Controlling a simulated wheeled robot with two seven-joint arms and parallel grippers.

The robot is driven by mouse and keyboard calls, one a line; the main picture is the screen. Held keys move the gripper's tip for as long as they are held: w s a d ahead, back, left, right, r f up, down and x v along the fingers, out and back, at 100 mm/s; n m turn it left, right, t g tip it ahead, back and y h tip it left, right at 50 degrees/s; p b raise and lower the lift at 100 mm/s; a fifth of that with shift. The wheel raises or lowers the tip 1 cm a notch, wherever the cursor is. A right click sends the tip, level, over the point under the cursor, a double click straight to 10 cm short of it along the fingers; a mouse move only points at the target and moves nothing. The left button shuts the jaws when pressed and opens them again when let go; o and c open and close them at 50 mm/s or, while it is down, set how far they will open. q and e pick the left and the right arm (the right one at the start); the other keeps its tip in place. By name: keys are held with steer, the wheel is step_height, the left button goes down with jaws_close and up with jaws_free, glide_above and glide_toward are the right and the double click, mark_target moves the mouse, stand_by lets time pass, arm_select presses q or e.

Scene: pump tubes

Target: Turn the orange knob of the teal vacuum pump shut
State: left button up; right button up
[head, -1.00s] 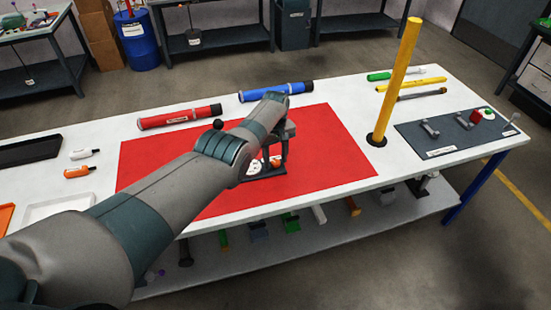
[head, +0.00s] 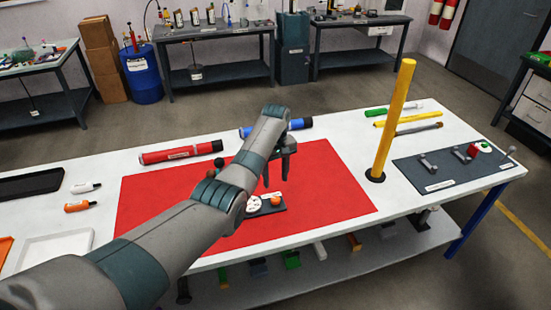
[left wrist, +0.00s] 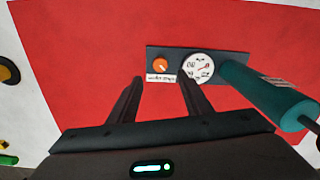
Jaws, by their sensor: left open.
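The teal vacuum pump (left wrist: 250,88) stands on a dark base plate on the red mat; in the head view my left arm hides most of it. Its orange knob (head: 275,201) sits on the plate beside a white round gauge (head: 253,204). My left gripper (head: 275,180) is open and empty, fingers pointing down above the plate. In the wrist view the fingertips (left wrist: 160,80) flank the knob's position, apart from it. The knob's exact turn is too small to read.
The red mat (head: 330,185) is mostly clear. Red (head: 180,152) and blue (head: 295,125) cylinders lie behind it. A yellow post (head: 390,125) stands upright on the right, beside a grey board (head: 440,175). Trays and small bottles lie at the left.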

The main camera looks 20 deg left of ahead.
arm_select(q)
step_height(320, 180, up, 8)
steer(key=b, duration=0.1)
steer(key=shift+b, duration=0.35)
stand_by(0.3)
